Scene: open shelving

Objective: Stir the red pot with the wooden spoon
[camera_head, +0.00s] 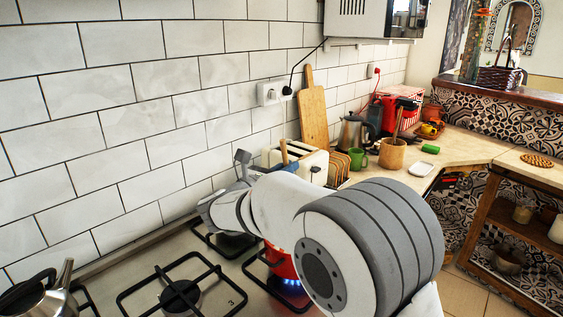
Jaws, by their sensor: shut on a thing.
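A brown wooden handle (284,152), which looks like the wooden spoon's, sticks up upright behind my arm above the pot. My gripper is shut on the wooden spoon, but my arm's links hide its fingertips. The spoon's lower end is hidden too, so I cannot tell how deep it sits in the pot.
A kettle (38,297) stands at the front left of the stove (130,262). A toaster (308,160), a leaning cutting board (313,115), a green mug (357,158) and a wooden utensil holder (392,154) stand on the counter behind. The tiled wall is close on the left.

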